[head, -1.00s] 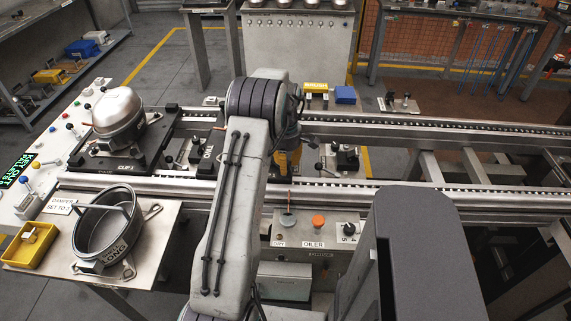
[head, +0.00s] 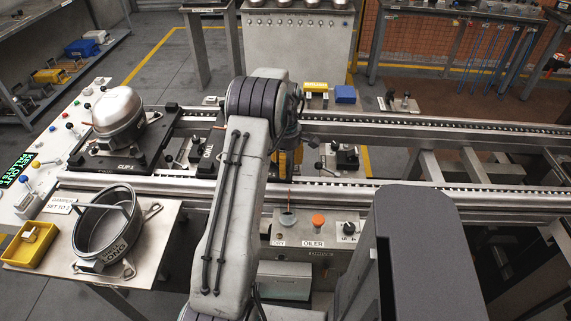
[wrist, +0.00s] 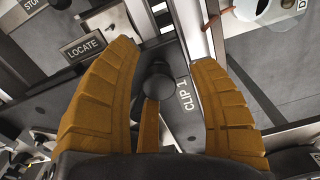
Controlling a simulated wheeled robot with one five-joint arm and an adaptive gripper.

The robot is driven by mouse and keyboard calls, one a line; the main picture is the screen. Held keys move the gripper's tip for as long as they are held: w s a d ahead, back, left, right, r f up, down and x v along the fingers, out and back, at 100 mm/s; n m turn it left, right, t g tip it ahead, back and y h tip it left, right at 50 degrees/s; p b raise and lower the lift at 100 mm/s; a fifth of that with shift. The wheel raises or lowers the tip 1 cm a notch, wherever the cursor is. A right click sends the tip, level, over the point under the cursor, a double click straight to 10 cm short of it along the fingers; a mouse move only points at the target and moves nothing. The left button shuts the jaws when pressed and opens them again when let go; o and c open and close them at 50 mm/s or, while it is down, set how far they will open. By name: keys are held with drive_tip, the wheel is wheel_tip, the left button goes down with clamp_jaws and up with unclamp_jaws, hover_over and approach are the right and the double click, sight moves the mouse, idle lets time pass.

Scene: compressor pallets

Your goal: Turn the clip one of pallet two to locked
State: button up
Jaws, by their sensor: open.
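In the wrist view, a black round-topped knob (wrist: 158,84) stands on a dark plate beside the white label CLIP 1 (wrist: 185,93). My gripper (wrist: 170,75) is open, with an orange finger on each side of the knob. A narrow orange piece (wrist: 150,125) shows below the knob; I cannot tell if it is part of my gripper. In the head view my gripper (head: 289,152) is mostly hidden behind my arm, over the rails. The clip under it is hidden there, and I cannot read its setting.
A LOCATE label (wrist: 86,47) lies left of the fingers in the wrist view. In the head view, a pallet at left carries a silver compressor (head: 118,108) and its own CLIP 1 label. A round housing (head: 104,232) and an oiler box (head: 318,245) stand in front of the rails.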

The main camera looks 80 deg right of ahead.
wheel_tip(320, 180, up, 12)
idle(0.6)
idle(0.8)
